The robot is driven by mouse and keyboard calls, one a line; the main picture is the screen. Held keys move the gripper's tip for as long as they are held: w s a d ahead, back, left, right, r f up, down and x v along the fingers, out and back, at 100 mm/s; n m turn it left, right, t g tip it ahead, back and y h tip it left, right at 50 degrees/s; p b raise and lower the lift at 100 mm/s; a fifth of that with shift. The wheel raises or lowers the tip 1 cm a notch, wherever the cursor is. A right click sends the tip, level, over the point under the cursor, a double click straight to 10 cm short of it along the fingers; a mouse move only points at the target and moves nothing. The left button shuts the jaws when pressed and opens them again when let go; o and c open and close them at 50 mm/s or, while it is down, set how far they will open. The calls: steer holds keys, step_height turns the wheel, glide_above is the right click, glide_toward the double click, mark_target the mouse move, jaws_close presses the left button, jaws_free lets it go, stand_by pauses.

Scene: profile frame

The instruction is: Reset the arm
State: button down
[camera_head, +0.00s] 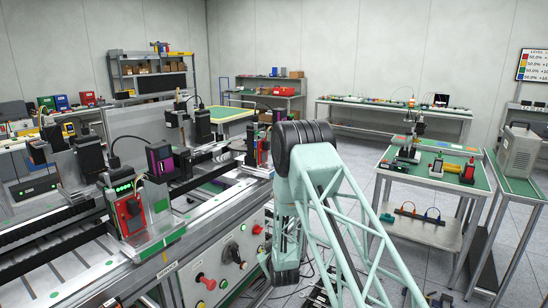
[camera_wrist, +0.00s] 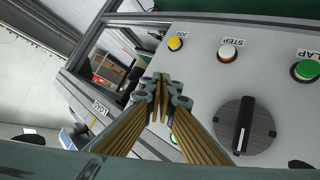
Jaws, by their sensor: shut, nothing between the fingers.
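My arm (camera_head: 335,205) is a pale green lattice with a dark round joint. It rises from the bottom right of the head view and bends down in front of the machine. My gripper (camera_wrist: 163,88) is shut and empty in the wrist view, its fingertips together. It is in front of a grey control panel (camera_wrist: 195,95) with a black knob (camera_wrist: 244,126). Whether the fingertips touch the panel I cannot tell. The arm hides part of the machine's right end in the head view.
The long machine (camera_head: 60,270) with its rails and modules fills the left. A green-topped table (camera_head: 425,165) stands to the right. Some floor (camera_head: 350,160) shows between them.

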steer(key=s+d+r+m+g+h, duration=0.1)
steer(key=s+d+r, duration=0.2)
steer(key=r, duration=0.7)
steer(key=s+d+r+m+g, duration=0.15)
steer(key=d+r, duration=0.25)
steer(key=r, duration=0.7)
steer(key=s+d+r+g, duration=0.1)
steer(key=s+d+r, duration=0.3)
steer(key=s+r, duration=0.45)
steer(key=s+d+r+g, duration=0.1)
steer(key=s+d+r, duration=0.2)
steer(key=s+r, duration=0.55)
steer(key=s+d+r+m+g, duration=0.1)
steer(key=s+d+r, duration=0.15)
steer(key=s, duration=0.55)
steer(key=s+d+r+m+h, duration=0.15)
steer(key=s+r, duration=0.25)
steer(key=s, duration=0.5)
steer(key=s+d+r+g, duration=0.1)
steer(key=s+d+r, duration=0.2)
steer(key=s, duration=0.5)
steer(key=s+d+m+g, duration=0.2)
steer(key=s+d, duration=0.1)
steer(key=s, duration=2.4)
steer(key=shift+r, duration=0.15)
